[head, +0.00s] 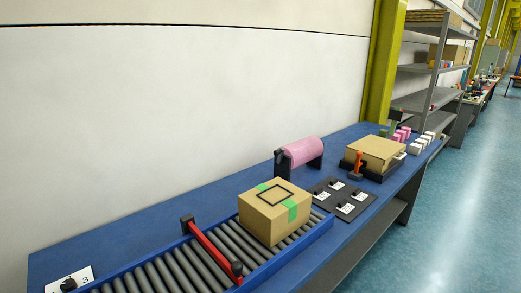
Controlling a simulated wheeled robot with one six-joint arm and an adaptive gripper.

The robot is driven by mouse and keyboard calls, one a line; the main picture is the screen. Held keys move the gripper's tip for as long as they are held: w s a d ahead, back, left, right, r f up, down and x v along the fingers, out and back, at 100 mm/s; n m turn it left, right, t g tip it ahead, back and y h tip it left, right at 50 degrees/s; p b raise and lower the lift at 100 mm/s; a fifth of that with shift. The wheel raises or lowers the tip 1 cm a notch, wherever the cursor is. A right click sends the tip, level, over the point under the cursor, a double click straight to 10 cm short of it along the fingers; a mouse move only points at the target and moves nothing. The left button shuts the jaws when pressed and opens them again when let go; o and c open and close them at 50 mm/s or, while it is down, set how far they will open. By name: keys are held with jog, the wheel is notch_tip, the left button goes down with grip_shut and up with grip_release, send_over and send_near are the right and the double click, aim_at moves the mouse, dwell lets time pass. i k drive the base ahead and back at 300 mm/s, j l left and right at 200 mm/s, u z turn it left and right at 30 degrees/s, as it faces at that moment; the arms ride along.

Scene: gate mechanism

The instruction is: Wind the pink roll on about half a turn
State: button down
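The pink roll (303,150) lies on its side in a dark stand (281,163) near the back edge of the blue table, by the white wall. Its long side faces me at a slant. The stand's dark end pieces show at both ends of the roll. I cannot make out any mark of how far it is turned. My gripper is not in view.
A roller conveyor (153,272) with a red gate bar (212,249) and a taped cardboard box (275,211) stands in front of the roll. A dark panel with switches (340,197) and another box (375,152) are to the right. Blue table (120,237) is bare behind the conveyor.

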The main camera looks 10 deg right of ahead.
aim_at(302, 151)
jog(key=i+l+u, duration=0.3)
jog(key=i+l, duration=0.15)
jog(key=i, duration=0.15)
jog(key=i+l+u, duration=0.25)
jog(key=i+l, duration=0.3)
jog(key=i+l+u, duration=0.15)
jog(key=l, duration=0.5)
jog(key=l+u, duration=0.15)
jog(key=l, duration=0.5)
jog(key=l+u, duration=0.2)
jog(key=l, duration=0.5)
jog(key=l+u, duration=0.15)
jog(key=l, duration=0.5)
jog(key=k+l+u, duration=0.15)
jog(key=l, duration=0.5)
jog(key=k+l+u, duration=0.15)
jog(key=l, duration=0.55)
jog(key=k+l+u, duration=0.15)
jog(key=l, duration=0.5)
jog(key=k+l+u, duration=0.15)
jog(key=l, duration=0.45)
